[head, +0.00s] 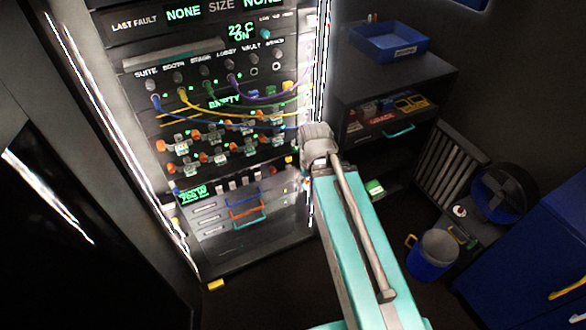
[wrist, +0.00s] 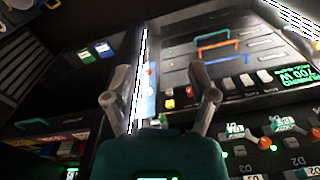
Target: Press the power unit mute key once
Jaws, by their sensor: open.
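The power unit (head: 226,212) is at the bottom of the rack, with a green display (head: 193,195) and a row of small pale keys (head: 221,186). In the wrist view the display (wrist: 296,74) is at the right, and the pale keys (wrist: 228,83) run left from it. A red button (wrist: 169,104) and a yellow one sit at the left end of that row. Key labels are too small to read, so I cannot tell which is mute. My gripper (wrist: 160,72) is open and empty, its right finger overlapping the unit's front in view. In the head view my arm hides the fingers.
Coloured drawer handles (wrist: 213,37) stick out of the unit's lower front. Toggle switches (head: 215,133) and patch cables (head: 205,103) sit above the keys. At the right are a shelf with a blue tray (head: 388,42) and a blue bucket (head: 433,255) on the floor.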

